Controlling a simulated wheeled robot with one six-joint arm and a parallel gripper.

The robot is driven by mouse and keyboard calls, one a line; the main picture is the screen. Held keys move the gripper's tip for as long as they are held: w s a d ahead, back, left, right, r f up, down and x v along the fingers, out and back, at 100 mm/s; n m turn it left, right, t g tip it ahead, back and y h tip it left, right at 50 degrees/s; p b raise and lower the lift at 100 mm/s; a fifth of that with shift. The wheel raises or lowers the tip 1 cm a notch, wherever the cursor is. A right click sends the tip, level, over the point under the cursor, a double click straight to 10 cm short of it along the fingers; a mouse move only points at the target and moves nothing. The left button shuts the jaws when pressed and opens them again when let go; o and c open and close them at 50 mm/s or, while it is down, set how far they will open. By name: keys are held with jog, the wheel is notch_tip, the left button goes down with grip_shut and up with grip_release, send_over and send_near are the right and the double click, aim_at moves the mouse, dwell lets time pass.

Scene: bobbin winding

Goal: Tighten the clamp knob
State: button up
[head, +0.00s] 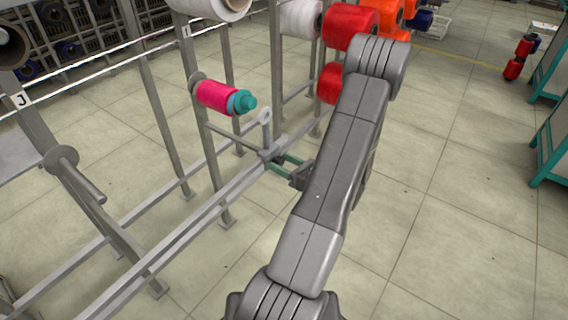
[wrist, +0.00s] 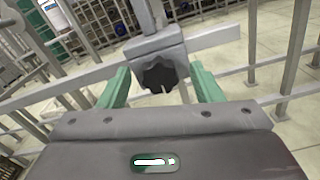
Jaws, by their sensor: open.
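The clamp knob (wrist: 159,77) is a dark, lobed knob with a small white mark at its lower edge. It sits on the face of a grey clamp block (wrist: 152,48), which also shows in the head view (head: 270,152) on a grey rail. My gripper (wrist: 160,83) is open, with its green fingers on either side of the knob. There is a visible gap between each finger and the knob. In the head view my gripper (head: 278,166) reaches the clamp from the right. The knob itself cannot be made out there.
A pink bobbin (head: 217,96) with a teal end cap sits above and left of the clamp. Red spools (head: 350,27) hang on the rack behind my arm. Grey posts and rails (head: 190,226) surround the clamp.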

jog(key=p+v, duration=0.2)
jog(key=v, duration=1.1)
jog(key=shift+s+d, duration=0.25)
jog(key=shift+d, duration=0.05)
jog(key=b+x, duration=0.2)
jog(key=x, duration=1.2)
jog(key=shift+b, duration=0.3)
jog(key=shift+d, duration=0.1)
